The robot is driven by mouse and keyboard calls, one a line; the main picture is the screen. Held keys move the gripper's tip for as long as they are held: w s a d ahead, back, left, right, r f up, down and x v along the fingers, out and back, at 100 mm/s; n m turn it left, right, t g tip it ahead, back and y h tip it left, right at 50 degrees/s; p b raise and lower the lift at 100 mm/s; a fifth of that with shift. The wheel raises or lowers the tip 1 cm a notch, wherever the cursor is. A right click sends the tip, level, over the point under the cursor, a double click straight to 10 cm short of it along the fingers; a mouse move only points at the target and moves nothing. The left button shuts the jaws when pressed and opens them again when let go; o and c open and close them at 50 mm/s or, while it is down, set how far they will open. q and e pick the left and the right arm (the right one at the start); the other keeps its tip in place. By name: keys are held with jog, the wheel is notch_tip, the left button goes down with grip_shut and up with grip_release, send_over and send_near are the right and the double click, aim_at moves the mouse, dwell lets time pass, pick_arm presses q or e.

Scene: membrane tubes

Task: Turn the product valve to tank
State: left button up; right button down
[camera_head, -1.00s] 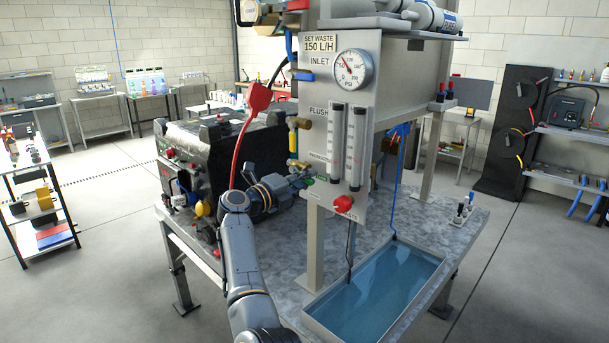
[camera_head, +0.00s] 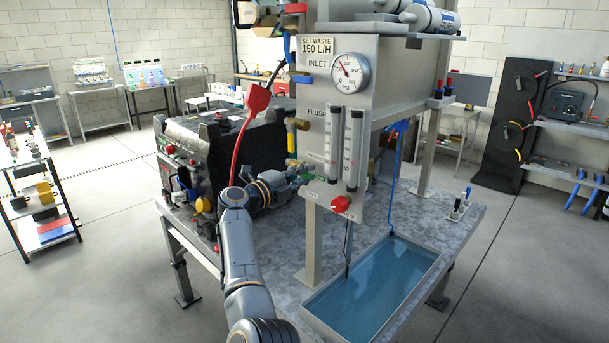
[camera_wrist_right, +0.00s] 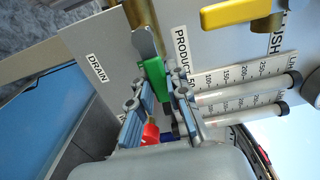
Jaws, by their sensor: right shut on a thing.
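My right gripper (camera_wrist_right: 160,95) is shut on the green lever of the product valve (camera_wrist_right: 153,80) in the right wrist view. The lever lies between the two fingers, beside the PRODUCT label (camera_wrist_right: 181,50). The DRAIN label (camera_wrist_right: 97,68) is to the left on the same grey panel. In the head view the right gripper (camera_head: 296,180) is at the panel's left edge, and only a little of the green lever (camera_head: 306,177) shows. The valve body is largely hidden there. I see no left gripper.
The grey panel (camera_head: 316,92) carries a pressure gauge (camera_head: 350,73), two flow tubes (camera_head: 343,145) and a red knob (camera_head: 340,204). A yellow lever (camera_wrist_right: 228,13) is near the gripper. An open water tank (camera_head: 370,283) stands below right.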

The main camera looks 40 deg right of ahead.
jog(key=c, duration=1.3)
grip_release()
jog(key=shift+w, duration=0.15)
jog(key=a, duration=0.7)
jog(key=shift+s+a, duration=0.25)
jog(key=shift+s, duration=0.1)
